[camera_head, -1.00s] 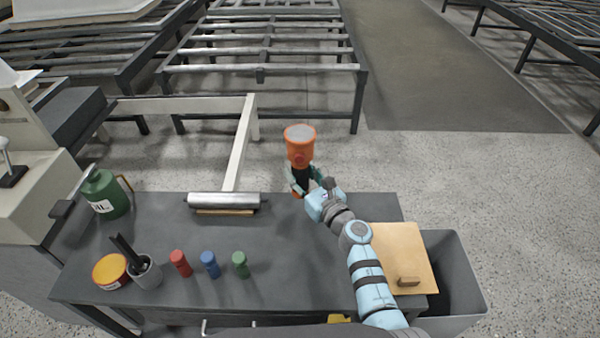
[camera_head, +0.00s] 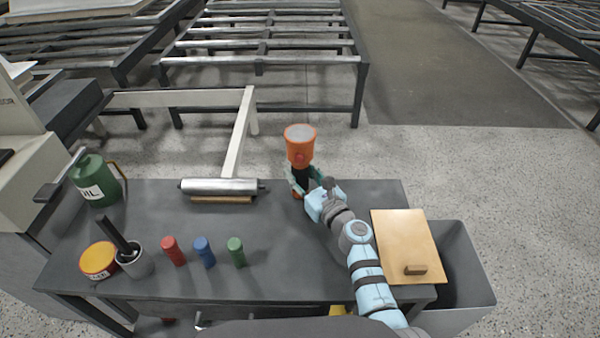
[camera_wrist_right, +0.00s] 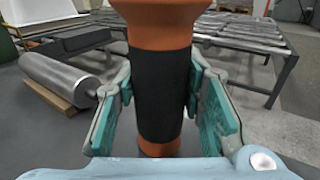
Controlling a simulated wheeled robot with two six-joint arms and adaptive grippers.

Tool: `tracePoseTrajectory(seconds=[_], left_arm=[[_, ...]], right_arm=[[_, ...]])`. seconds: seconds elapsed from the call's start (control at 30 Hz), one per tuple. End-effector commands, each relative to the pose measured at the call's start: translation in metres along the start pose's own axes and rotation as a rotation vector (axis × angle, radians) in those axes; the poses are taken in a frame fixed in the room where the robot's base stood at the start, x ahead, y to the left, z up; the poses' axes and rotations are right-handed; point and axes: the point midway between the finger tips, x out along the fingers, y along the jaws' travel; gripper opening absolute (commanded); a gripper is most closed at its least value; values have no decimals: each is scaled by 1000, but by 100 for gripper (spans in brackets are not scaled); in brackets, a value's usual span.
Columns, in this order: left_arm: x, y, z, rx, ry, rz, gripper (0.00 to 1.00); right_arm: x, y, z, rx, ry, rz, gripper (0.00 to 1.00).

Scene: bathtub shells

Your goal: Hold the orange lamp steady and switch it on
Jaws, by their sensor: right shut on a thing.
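The orange lamp (camera_head: 301,146) is upright near the far edge of the bench, with a pale grey round face on top and a small reddish spot on its side. My right gripper (camera_head: 305,181) is shut around its black grip section. In the right wrist view the teal finger pads of the right gripper (camera_wrist_right: 165,105) flank the black grip (camera_wrist_right: 161,92), with orange above and below it. I cannot tell if the lamp's foot touches the bench, nor if it is lit. My left gripper is not in view.
The dark bench (camera_head: 300,265) carries a metal roller (camera_head: 222,187), a green oil can (camera_head: 97,181), a yellow-orange tin (camera_head: 98,260), a cup (camera_head: 137,263) and red, blue and green cylinders. A wooden board (camera_head: 405,240) lies at right, beside a grey bin (camera_head: 468,275).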

Motion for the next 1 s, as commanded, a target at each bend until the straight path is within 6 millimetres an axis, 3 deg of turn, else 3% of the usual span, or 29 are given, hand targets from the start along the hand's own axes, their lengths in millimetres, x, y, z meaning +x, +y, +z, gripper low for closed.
tracePoseTrajectory(seconds=[1.0], left_arm=[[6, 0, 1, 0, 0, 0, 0]], right_arm=[[0, 0, -6, 0, 0, 0, 0]])
